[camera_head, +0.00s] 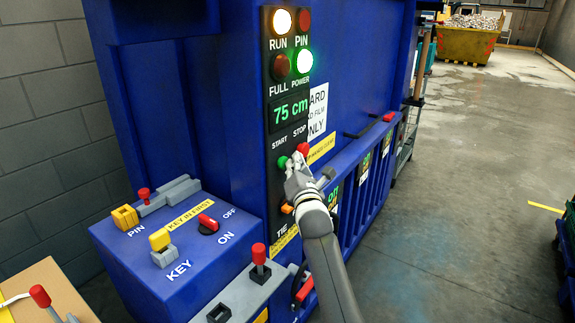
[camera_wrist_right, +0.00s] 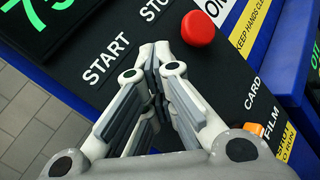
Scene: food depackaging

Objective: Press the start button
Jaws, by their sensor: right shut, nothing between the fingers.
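The green start button (camera_head: 282,162) is on the black control panel (camera_head: 272,190) of the blue machine, below the word START. The red stop button (camera_head: 303,149) is to its upper right and also shows in the wrist view (camera_wrist_right: 198,28). My right gripper (camera_head: 294,160) is shut and empty, its tips at the panel just right of the green button in the head view. In the right wrist view the closed fingertips (camera_wrist_right: 153,52) lie below the START label and hide the green button. I cannot tell whether they touch it. My left gripper is not in view.
The RUN lamp (camera_head: 282,22) and POWER lamp (camera_head: 304,61) glow. The display (camera_head: 290,111) reads 75 cm. A blue key box (camera_head: 150,262) with yellow and red controls stands at the lower left. The floor (camera_head: 430,200) to the right is mostly open.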

